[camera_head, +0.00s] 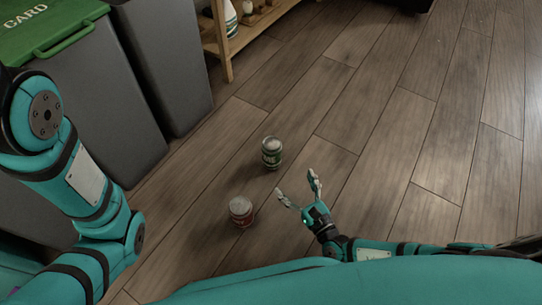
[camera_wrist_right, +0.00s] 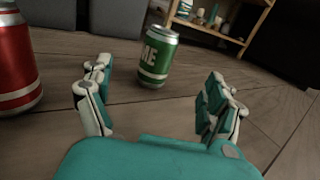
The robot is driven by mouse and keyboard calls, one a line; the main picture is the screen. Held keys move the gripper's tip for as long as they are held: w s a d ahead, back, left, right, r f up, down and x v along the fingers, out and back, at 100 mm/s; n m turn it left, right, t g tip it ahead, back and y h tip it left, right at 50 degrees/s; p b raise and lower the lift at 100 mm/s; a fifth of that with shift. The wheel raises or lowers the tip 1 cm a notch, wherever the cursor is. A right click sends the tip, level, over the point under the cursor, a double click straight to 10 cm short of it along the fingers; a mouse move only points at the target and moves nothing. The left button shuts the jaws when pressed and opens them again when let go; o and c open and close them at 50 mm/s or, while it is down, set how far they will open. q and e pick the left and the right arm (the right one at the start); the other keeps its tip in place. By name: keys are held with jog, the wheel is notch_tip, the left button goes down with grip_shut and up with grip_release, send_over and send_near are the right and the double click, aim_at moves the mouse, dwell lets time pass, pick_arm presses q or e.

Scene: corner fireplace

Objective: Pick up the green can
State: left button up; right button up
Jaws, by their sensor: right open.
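The green can (camera_head: 271,153) stands upright on the wooden floor, with white bands and a silver top. It also shows in the right wrist view (camera_wrist_right: 157,57), upright beyond the fingers and between them, a little left of middle. My right gripper (camera_head: 296,190) is open and empty, low near the floor, with its fingers pointing toward the green can and apart from it. Its two fingers show in the right wrist view (camera_wrist_right: 158,102). My left arm comes in at the left of the head view, but its gripper is out of the picture.
A red can (camera_head: 241,211) stands upright left of my right gripper; it also shows in the right wrist view (camera_wrist_right: 15,62). Grey bins (camera_head: 95,95), one green-lidded, stand at the left. A wooden shelf (camera_head: 222,45) is at the back. The floor at the right is clear.

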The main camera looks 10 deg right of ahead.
aim_at(277, 156)
jog(key=b+x, duration=0.3)
jog(key=x, duration=0.6)
jog(key=shift+w+f+b, duration=0.15)
jog(key=shift+w+b, duration=0.05)
jog(key=shift+b, duration=0.15)
jog(key=b+x, duration=0.3)
jog(key=x, duration=0.1)
jog(key=shift+w+a, duration=0.1)
jog(key=shift+w, duration=0.2)
jog(key=shift+w+a+r, duration=0.1)
jog(key=shift+w+r, duration=0.25)
jog(key=shift+w, duration=0.05)
jog(key=c, duration=0.9)
